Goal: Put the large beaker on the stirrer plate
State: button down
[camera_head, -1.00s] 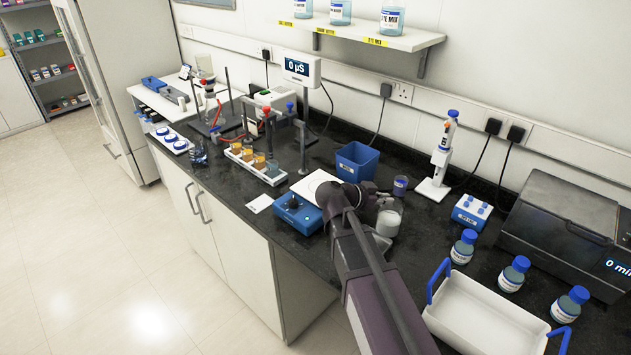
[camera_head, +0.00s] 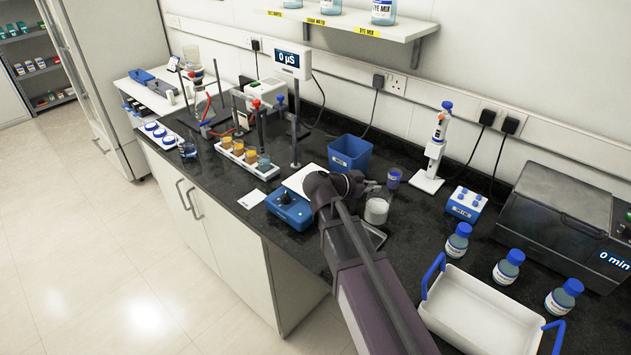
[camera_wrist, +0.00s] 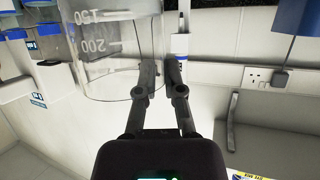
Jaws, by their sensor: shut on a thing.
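The large beaker (camera_head: 376,211) is clear with pale content low in it. In the wrist view the beaker (camera_wrist: 100,50) fills the upper left, with graduation marks. My gripper (camera_wrist: 161,72) is shut on its side wall near the rim; in the head view my wrist hides part of the grip. The stirrer plate (camera_head: 288,207) has a blue body with a dark knob and a white top (camera_head: 300,181), partly hidden by my wrist. It lies left of the beaker. I cannot tell exactly how high the beaker is held.
A grey tray-like square (camera_head: 375,237) lies below the beaker. A rack of vials (camera_head: 243,153) is to the left. A white tray (camera_head: 480,310) and several blue-capped bottles (camera_head: 457,242) are to the right.

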jog(key=s+a+r+n+t+y+p, duration=0.1)
jog(key=a+r+n+t+y+p, duration=0.1)
jog(key=a, duration=1.1)
jog(key=s+a+r+n+t+y+p, duration=0.2)
jog(key=a+r+p, duration=0.3)
jog(key=a, duration=0.7)
jog(key=shift+s+a+r+n, duration=0.2)
jog(key=shift+a+n, duration=0.2)
jog(key=shift+n, duration=0.3)
jog(key=w+d, duration=0.2)
jog(key=w, duration=0.4)
jog(key=w+d+f+b, duration=0.1)
jog(key=w+d, duration=0.2)
jog(key=w, duration=0.4)
jog(key=shift+w+d+f, duration=0.2)
jog(key=shift+w+d, duration=0.1)
jog(key=shift+d, duration=0.05)
jog(key=shift+w, duration=0.1)
jog(key=shift+w+d+f+b, duration=0.15)
jog(key=shift+w+f+b, duration=0.1)
jog(key=shift+f+b, duration=0.7)
jog(key=shift+w+d+f+b, duration=0.1)
jog(key=shift+w+f+b, duration=0.15)
jog(key=shift+f+b, duration=0.7)
